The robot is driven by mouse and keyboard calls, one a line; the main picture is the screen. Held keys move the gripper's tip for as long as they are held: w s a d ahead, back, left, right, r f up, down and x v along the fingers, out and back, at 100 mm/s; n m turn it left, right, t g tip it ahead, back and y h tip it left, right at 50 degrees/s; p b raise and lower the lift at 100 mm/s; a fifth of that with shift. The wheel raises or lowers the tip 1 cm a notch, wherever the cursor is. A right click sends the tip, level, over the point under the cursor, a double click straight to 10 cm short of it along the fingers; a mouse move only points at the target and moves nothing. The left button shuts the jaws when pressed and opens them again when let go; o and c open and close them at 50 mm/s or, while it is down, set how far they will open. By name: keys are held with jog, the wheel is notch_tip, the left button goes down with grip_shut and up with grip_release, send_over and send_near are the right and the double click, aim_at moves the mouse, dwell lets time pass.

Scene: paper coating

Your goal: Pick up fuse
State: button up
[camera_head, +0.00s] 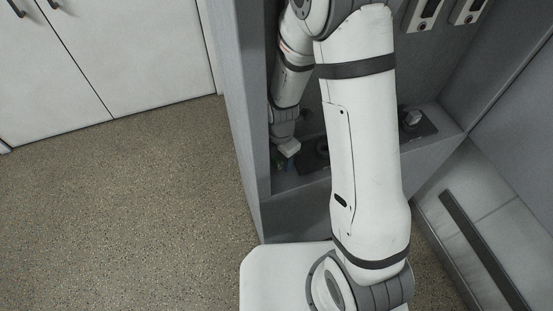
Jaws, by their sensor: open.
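My arm reaches into a grey recess, and my gripper (286,154) is low at the recess's left side, pointing down. It is open, but its fingers are small and partly hidden. A small dark thing with a hint of green (278,161) shows right beside the fingertips; it is too small to tell if it is the fuse. A small light block (412,118) stands on a dark plate (424,130) to the right of my arm. I cannot tell if this is the fuse. My arm hides the middle of the ledge.
The recess's grey left wall (247,100) stands close to my gripper. Two white wall units (424,14) (466,11) hang on the back. White cabinets (110,60) are at the left; the speckled floor (120,210) is clear.

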jog(key=c, duration=1)
jog(key=shift+c, duration=0.4)
jog(key=shift+d+r, duration=0.1)
jog(key=shift+r, duration=0.05)
